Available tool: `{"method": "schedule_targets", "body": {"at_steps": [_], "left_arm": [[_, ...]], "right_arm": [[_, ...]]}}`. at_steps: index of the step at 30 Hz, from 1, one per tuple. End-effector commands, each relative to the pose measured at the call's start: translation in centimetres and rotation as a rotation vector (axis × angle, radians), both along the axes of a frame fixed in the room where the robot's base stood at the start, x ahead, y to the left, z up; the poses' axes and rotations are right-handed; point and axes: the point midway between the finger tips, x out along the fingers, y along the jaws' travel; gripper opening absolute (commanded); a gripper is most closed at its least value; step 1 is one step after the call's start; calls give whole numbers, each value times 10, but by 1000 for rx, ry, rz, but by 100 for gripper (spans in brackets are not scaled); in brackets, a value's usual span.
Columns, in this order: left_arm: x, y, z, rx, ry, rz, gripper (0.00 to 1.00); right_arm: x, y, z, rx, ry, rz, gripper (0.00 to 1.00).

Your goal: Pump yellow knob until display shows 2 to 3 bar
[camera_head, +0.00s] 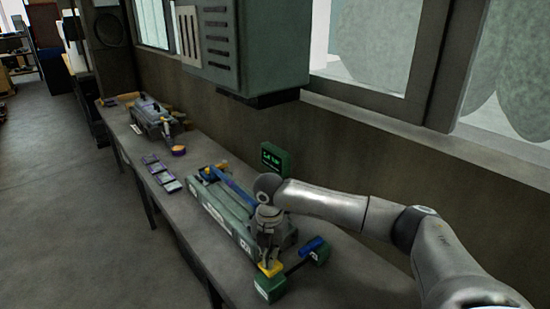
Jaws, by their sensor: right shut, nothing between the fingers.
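The yellow knob (271,268) sits on top of a small green block (270,287) near the front of the long bench. My right gripper (267,258) points down right above the knob, its fingers shut with nothing between them. Its fingertips are at or just above the knob; I cannot tell whether they touch. The display (275,159) is a small dark green box with green text, standing at the wall behind the bench. Its text is too small to read surely. My left gripper is not in view.
A long green device (222,207) with a blue part lies beside my right gripper. A blue-topped piece (313,246) joins the green block by a dark bar. Small trays (162,176) and a grey machine (156,117) stand farther along the bench (200,160). A cabinet (235,45) overhangs it.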

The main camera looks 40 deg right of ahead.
Motion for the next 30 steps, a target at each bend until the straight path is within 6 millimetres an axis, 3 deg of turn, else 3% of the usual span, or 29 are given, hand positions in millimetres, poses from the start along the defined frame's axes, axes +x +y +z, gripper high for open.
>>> {"method": "schedule_targets", "body": {"at_steps": [17, 30], "left_arm": [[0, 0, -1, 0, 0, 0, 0], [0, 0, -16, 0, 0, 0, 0]], "right_arm": [[0, 0, 0, 0, 0, -1, 0], [0, 0, -22, -1, 1, -1, 0]]}}
